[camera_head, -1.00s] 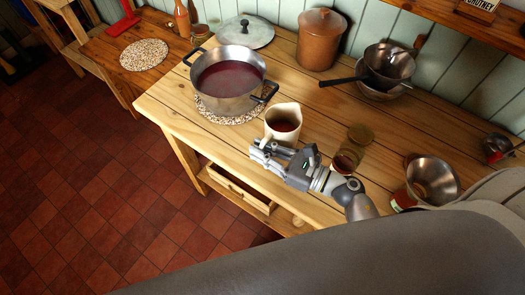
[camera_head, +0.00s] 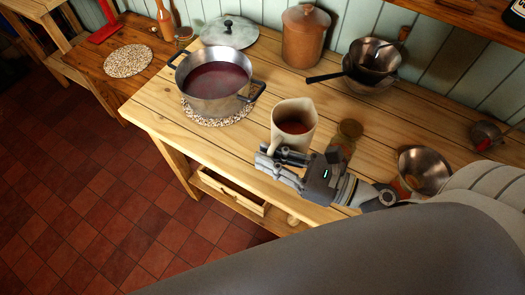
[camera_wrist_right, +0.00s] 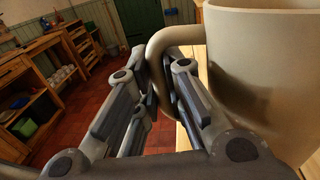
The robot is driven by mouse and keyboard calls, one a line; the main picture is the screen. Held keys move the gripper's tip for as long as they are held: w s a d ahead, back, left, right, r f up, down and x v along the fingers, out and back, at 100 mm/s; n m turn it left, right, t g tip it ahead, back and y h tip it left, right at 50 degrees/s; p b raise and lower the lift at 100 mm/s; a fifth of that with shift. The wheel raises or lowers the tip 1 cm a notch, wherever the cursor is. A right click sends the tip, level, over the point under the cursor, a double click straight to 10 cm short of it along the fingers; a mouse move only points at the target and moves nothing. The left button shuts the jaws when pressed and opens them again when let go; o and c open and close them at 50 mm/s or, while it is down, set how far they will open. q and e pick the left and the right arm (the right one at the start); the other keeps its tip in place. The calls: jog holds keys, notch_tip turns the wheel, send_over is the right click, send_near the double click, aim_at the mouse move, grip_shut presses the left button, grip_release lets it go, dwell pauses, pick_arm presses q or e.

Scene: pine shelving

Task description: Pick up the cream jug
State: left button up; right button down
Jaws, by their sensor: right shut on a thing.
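The cream jug (camera_head: 296,138) is a pale, upright jug with reddish-brown liquid inside, seen over the front part of the pine table. My right gripper (camera_head: 277,160) is shut on its handle, on the jug's near side. The jug looks raised off the table, though its base is hidden behind the gripper. In the right wrist view the jug's wall (camera_wrist_right: 265,70) fills the right side, and its curved handle (camera_wrist_right: 160,62) runs down between the fingers of my right gripper (camera_wrist_right: 155,85). My left gripper is not in view.
A steel pot (camera_head: 213,98) of dark red liquid stands on a speckled mat left of the jug. A brown crock (camera_head: 303,42) and steel bowls (camera_head: 372,62) stand behind.

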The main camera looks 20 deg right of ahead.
jog(key=s+d+r, duration=0.1)
jog(key=s+r, duration=0.1)
jog(key=s, duration=0.3)
jog(key=shift+s+r, duration=0.3)
jog(key=shift+r, duration=0.1)
